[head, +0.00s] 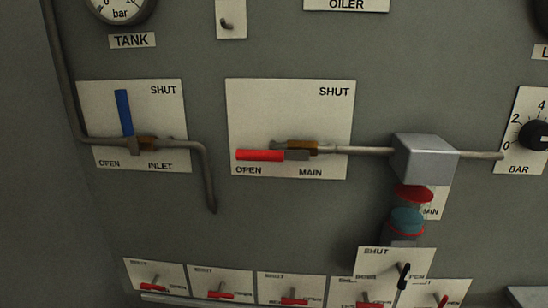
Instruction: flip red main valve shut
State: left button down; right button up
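The red main valve handle (260,155) lies horizontal, pointing left, just above the word OPEN on its white plate (290,95) marked MAIN. The word SHUT is at the plate's upper right. The handle joins a grey pivot (297,155) in front of a brass valve body (302,146) on a horizontal pipe. Neither of my grippers shows in the head view.
A blue inlet handle (123,112) stands upright at left. A grey box (424,158) sits on the main pipe at right, above red and blue knobs (408,220). Several small red-handled valves (220,294) line the bottom. A black dial (535,135) is at far right.

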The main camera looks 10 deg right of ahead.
aim_at(280, 155)
jog(key=z, duration=1.3)
jog(key=i, duration=0.4)
jog(key=u, duration=2.35)
